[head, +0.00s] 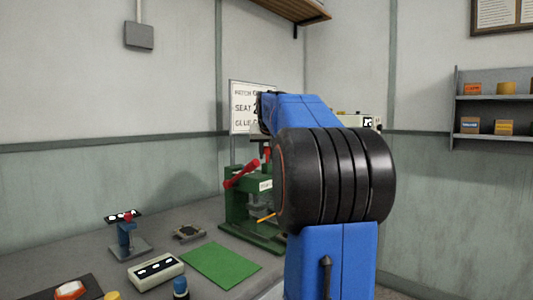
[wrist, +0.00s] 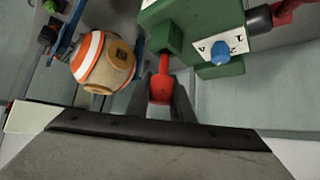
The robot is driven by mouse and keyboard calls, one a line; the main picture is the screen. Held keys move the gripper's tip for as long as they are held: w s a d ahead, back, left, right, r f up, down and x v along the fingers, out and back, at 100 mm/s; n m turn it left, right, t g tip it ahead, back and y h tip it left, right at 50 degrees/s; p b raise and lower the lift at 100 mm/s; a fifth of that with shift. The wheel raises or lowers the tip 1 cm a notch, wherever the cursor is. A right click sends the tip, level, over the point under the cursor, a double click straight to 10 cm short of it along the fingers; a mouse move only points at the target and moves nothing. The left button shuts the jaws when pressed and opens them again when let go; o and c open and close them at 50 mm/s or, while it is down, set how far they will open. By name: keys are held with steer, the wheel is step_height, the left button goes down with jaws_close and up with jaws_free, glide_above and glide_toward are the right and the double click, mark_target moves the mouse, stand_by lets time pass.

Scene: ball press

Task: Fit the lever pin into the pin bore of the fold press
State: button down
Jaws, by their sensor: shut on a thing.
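The green fold press (head: 248,190) stands on the bench, partly covered by my blue arm; its green body also shows at the top of the wrist view (wrist: 205,15). My gripper (wrist: 160,90) is shut on the red lever pin (wrist: 160,86), gripping its wide red end between dark fingers. The pin's thinner red stem points up at a green block (wrist: 167,38) of the press and appears to meet it. The pin bore is hidden, so I cannot tell how deep the stem sits. In the head view a red lever (head: 242,174) slants across the press.
An orange-and-white striped ball (wrist: 103,60) is left of my fingers. A blue knob (wrist: 221,52) on a white plate is close on their right. On the bench are a green mat (head: 221,265), a white box (head: 156,271) and a blue stand (head: 127,240).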

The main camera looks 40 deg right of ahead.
mark_target(267, 157)
steer(key=shift+f, duration=1.75)
steer(key=c, duration=1.5)
jaws_free()
steer(key=shift+s+a, duration=0.1)
steer(key=v, duration=1.7)
steer(key=shift+a+r, duration=0.1)
